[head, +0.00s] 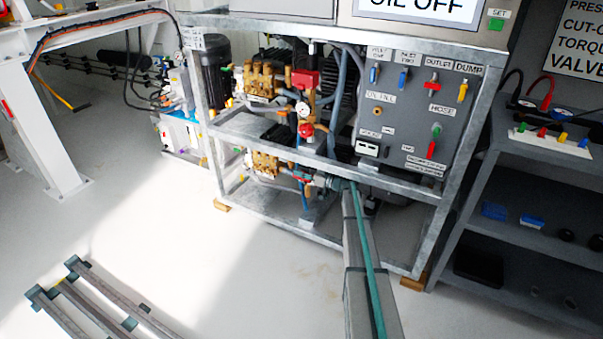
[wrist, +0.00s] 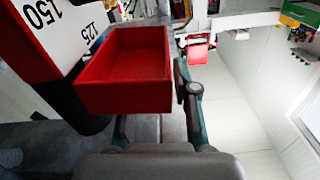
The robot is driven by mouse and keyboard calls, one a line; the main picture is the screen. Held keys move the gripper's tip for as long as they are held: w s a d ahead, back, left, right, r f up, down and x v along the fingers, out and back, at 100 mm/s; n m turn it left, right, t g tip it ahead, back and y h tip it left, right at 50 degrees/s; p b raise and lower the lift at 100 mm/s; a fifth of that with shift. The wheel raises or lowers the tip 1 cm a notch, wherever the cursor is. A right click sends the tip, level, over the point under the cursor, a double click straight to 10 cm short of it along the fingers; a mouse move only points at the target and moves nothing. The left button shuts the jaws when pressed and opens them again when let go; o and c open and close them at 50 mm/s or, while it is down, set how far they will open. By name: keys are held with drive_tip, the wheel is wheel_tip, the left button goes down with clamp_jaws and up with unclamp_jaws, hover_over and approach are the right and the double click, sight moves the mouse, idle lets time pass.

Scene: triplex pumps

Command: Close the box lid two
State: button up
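In the wrist view, an open red box (wrist: 125,72) shows its hollow inside and stands beside a red, white and black unit with the numbers 150 and 125. I cannot tell which part is lid two. My gripper (wrist: 158,118) is at the bottom of the wrist view, its two fingers apart on either side, with nothing seen held between them. The right finger is close to the red box's right side; whether it touches, I cannot tell. My gripper and this red box cannot be made out in the head view.
In the head view, a metal pump frame (head: 300,145) carries pumps, gauges and a valve panel (head: 415,115). A dark shelf unit (head: 530,190) stands at right. A white steel frame (head: 40,120) is at left, with metal rails (head: 95,300) on the floor.

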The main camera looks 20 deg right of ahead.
clamp_jaws()
drive_tip(key=shift+s+a+f+n+p, duration=0.2)
drive_tip(key=shift+n+p, duration=0.3)
drive_tip(key=shift+n, duration=0.2)
wheel_tip(320, 180, down, 9)
drive_tip(key=n+b, duration=0.3)
drive_tip(key=n, duration=1.4)
drive_tip(key=shift+d+n+b, duration=0.15)
drive_tip(key=shift+n+b, duration=0.15)
drive_tip(key=shift+n, duration=0.1)
drive_tip(key=shift+w, duration=0.15)
